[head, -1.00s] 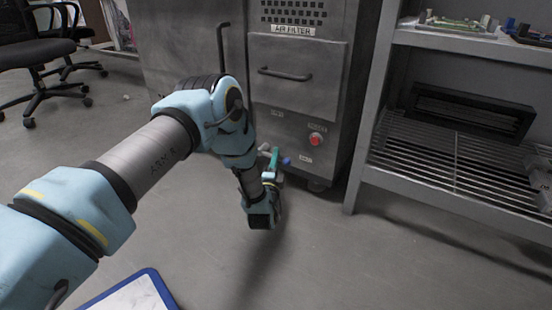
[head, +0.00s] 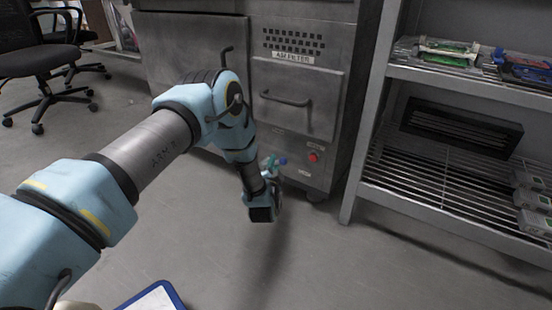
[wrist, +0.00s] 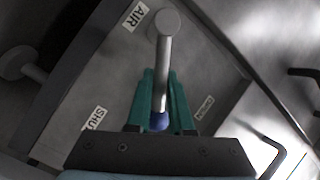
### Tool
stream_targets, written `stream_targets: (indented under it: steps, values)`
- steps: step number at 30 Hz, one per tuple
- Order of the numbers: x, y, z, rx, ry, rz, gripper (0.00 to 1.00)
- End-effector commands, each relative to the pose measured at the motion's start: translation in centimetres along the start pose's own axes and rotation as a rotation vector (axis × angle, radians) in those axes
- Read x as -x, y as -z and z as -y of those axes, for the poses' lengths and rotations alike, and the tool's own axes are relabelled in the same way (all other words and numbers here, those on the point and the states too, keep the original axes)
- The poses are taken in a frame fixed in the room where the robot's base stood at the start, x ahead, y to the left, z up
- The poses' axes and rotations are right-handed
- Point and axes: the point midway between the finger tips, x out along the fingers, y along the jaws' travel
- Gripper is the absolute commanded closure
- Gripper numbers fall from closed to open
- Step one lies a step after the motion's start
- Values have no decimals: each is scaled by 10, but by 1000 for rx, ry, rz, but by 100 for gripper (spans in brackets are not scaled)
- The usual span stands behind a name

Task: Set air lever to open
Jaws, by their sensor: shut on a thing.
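The air lever (wrist: 165,75) is a grey rod on a round pivot, with a blue tip (wrist: 159,121). In the wrist view it runs from the pivot at the top down between the green fingers of my gripper (wrist: 160,102). My gripper is shut on the lever near its blue end. An AIR label (wrist: 136,16) is beside the pivot. A SHUT label (wrist: 95,118) is left of the lever and an OPEN label (wrist: 205,107) right; the lever points between them. In the head view my gripper (head: 271,165) is low at the cabinet front, the lever mostly hidden.
The grey cabinet (head: 340,100) has an AIR FILTER drawer with a handle (head: 285,99) and a red button (head: 313,157). A metal shelf (head: 430,200) stands at the right. A blue-edged board (head: 172,290) is at the bottom. Floor is clear around my arm.

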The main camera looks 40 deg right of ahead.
Motion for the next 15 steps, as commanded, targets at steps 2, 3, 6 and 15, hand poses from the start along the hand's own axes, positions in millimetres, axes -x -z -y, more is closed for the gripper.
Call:
stream_targets:
  steps: [2,3,6,15]
  values:
    - [-1,4,12,64,-26,15,100]
    - [-1,3,14,97,-39,22,100]
    - [-2,2,18,175,-72,38,100]
    - [-6,-2,27,353,-146,77,100]
